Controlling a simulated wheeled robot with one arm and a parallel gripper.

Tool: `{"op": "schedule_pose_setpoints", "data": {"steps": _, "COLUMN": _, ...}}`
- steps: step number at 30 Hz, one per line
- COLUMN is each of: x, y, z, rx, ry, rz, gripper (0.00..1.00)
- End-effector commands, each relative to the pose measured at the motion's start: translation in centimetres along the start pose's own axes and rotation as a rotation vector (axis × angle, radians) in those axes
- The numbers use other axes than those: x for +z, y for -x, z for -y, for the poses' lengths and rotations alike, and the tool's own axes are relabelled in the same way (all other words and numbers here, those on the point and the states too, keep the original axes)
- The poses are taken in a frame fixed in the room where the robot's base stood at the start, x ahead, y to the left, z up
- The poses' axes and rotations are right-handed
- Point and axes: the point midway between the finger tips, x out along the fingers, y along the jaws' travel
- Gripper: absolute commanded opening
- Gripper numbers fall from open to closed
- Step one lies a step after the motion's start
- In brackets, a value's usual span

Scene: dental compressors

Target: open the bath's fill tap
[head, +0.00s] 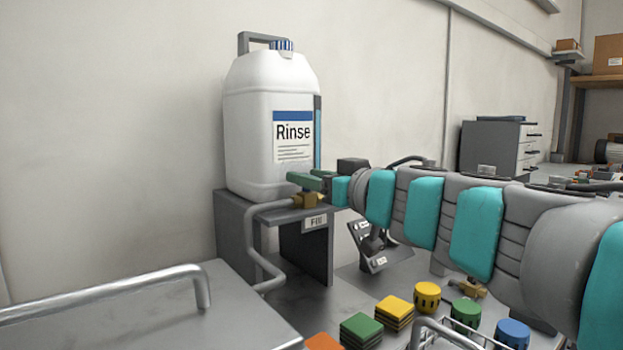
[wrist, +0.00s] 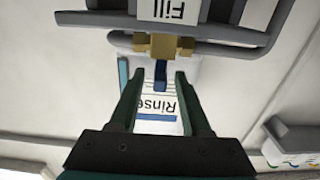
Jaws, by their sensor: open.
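The fill tap (head: 308,200) is a brass valve on a grey pipe, above a "Fill" label (head: 315,222) on the stand under the Rinse jug (head: 270,120). In the wrist view the brass tap (wrist: 165,46) is at the upper middle, with a short dark blue lever (wrist: 160,74) pointing down in the picture. My gripper (head: 304,181) is just above the tap in the head view. In the wrist view my gripper (wrist: 160,80) is open, its green fingers either side of the lever with gaps visible. The lever is hidden in the head view.
A metal lid with a bar handle (head: 120,290) is at the lower left. Coloured blocks and knobs, including a yellow block (head: 394,312) and a green block (head: 361,330), stand below my arm. The wall is close behind the jug. Grey drawers (head: 500,147) stand further back.

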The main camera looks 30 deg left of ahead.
Motion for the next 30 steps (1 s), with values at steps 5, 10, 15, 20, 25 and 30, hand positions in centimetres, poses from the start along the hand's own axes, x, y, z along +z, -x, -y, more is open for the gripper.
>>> {"op": "schedule_pose_setpoints", "data": {"steps": 5, "x": 0.07, "y": -0.95, "z": -0.07, "rx": 0.002, "ry": 0.0, "rz": 0.0, "gripper": 0.47}}
{"op": "schedule_pose_setpoints", "data": {"steps": 10, "x": 0.06, "y": -1.02, "z": -0.1, "rx": 0.003, "ry": -0.001, "rz": 0.0, "gripper": 0.47}}
{"op": "schedule_pose_setpoints", "data": {"steps": 15, "x": 0.06, "y": -0.99, "z": -0.1, "rx": 0.003, "ry": -0.001, "rz": 0.001, "gripper": 0.4}}
{"op": "schedule_pose_setpoints", "data": {"steps": 20, "x": 0.06, "y": -0.99, "z": -0.1, "rx": 0.003, "ry": -0.001, "rz": 0.0, "gripper": 0.22}}
{"op": "schedule_pose_setpoints", "data": {"steps": 25, "x": 0.06, "y": -0.98, "z": -0.1, "rx": 0.003, "ry": -0.001, "rz": 0.0, "gripper": 0.03}}
{"op": "schedule_pose_setpoints", "data": {"steps": 30, "x": 0.06, "y": -0.98, "z": -0.11, "rx": 0.003, "ry": -0.001, "rz": 0.0, "gripper": 0.0}}
